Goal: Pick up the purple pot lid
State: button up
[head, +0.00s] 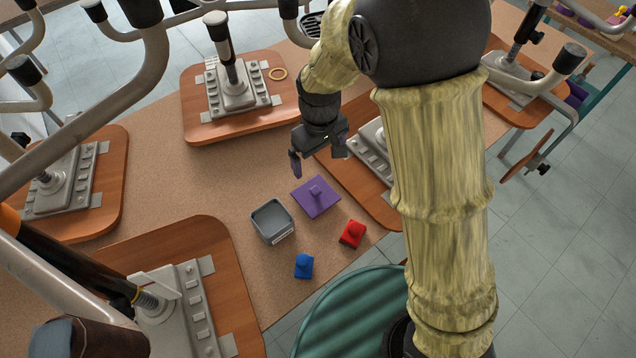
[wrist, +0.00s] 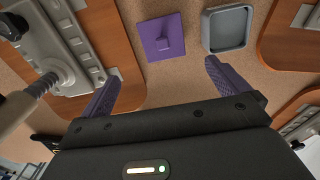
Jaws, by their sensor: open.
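The purple pot lid (head: 316,197) is a flat square with a raised knob on top, lying on the brown table. It also shows in the wrist view (wrist: 158,38), beyond the fingers. My gripper (head: 318,158) is above the table, up and slightly right of the lid in the head view. Its two purple fingers are spread wide with nothing between them, as the wrist view (wrist: 158,85) shows. The lid is apart from both fingers and nothing covers it.
A grey square container (head: 271,222) stands left of the lid. A red block-like piece (head: 352,234) and a blue one (head: 304,266) lie nearby. Upturned chairs with wooden seats (head: 222,123) crowd the table, one partly behind my arm.

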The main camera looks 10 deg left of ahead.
aim_at(316, 191)
notch_tip(316, 191, down, 12)
jog(key=shift+s+f+p, duration=0.1)
jog(key=shift+s+p, duration=0.05)
jog(key=shift+p, duration=0.4)
dwell(0.3)
jog(key=shift+a, duration=0.1)
jog(key=shift+a+f+p, duration=0.15)
jog(key=shift+f+p, duration=0.2)
jog(key=shift+f, duration=0.95)
jog(key=shift+a+f+p, duration=0.1)
jog(key=shift+f+p, duration=0.2)
jog(key=shift+f, duration=0.95)
jog(key=shift+c, duration=0.2)
jog(key=c, duration=0.6)
